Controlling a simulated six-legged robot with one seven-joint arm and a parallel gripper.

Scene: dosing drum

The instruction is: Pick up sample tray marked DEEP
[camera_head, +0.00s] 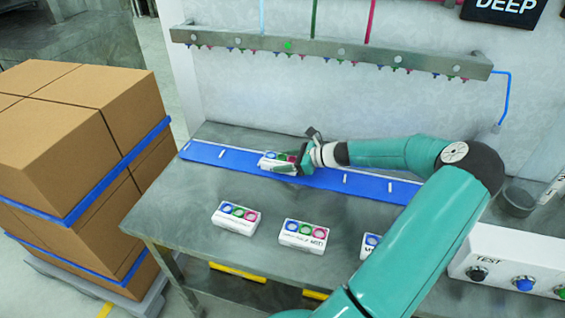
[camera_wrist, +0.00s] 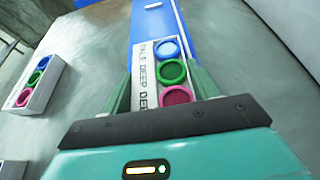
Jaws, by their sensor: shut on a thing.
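The sample tray (camera_wrist: 149,78) has blue, green and pink round cups in a row and a white side lettered DEEP. My gripper (camera_wrist: 160,88) has a finger on each long side of it and is shut on it. In the head view the same tray (camera_head: 268,162) is at the blue strip (camera_head: 225,160) on the bench, with my gripper (camera_head: 298,160) at its right end. Part of the tray is hidden by my gripper. I cannot tell whether the tray still touches the strip.
Two similar trays, one at the front left (camera_head: 236,217) and one at the middle (camera_head: 303,237), stand on the bench (camera_head: 180,215). A third (camera_head: 370,242) is partly behind my arm. A nozzle bar (camera_head: 330,52) hangs above. Stacked boxes (camera_head: 70,150) stand left; a TEST button panel (camera_head: 500,277) is right.

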